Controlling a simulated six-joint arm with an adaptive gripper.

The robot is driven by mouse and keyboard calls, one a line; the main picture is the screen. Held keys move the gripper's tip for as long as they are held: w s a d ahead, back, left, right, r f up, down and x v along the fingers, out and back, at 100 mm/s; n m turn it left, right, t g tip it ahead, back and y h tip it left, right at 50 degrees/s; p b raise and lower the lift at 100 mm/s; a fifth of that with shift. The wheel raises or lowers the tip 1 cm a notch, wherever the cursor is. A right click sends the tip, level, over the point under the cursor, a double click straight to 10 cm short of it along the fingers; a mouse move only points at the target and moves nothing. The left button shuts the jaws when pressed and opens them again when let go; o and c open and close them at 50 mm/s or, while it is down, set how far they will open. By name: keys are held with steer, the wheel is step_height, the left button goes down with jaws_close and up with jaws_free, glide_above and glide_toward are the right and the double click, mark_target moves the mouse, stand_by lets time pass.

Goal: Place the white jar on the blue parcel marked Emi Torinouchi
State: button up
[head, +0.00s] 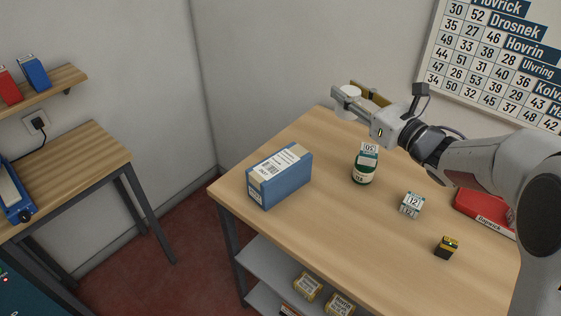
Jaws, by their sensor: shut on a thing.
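The white jar (348,103) is between the fingers of my gripper (356,92), held up above the far part of the wooden counter (310,228). My gripper is shut on it, and one finger hides part of it. The blue parcel (291,184) lies on the counter's left side, below and to the left of my gripper. It has a white label and a tan strip on top; the name on it is too small to read. Nothing stands on the parcel.
A green jar (364,175) with a white label stands right of the parcel. A small white-and-teal box (411,205), a black-and-yellow box (446,247) and a red item (482,209) are further right. The counter's front left is clear. A wall board (490,65) hangs behind.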

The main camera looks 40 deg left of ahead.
steer(key=s+a+f+n+g, duration=0.2)
steer(key=s+a+n+g, duration=0.3)
steer(key=s+a+g, duration=0.3)
steer(key=s+a, duration=0.2)
steer(key=s, duration=0.2)
steer(key=shift+a+f+y, duration=0.25)
steer(key=shift+f+y, duration=0.05)
steer(key=shift+s+f, duration=0.1)
glide_above(280, 162)
step_height(280, 162, down, 6)
steer(key=shift+f, duration=0.15)
steer(key=shift+f, duration=1.75)
steer(key=shift+f, duration=0.2)
steer(key=o, duration=1.2)
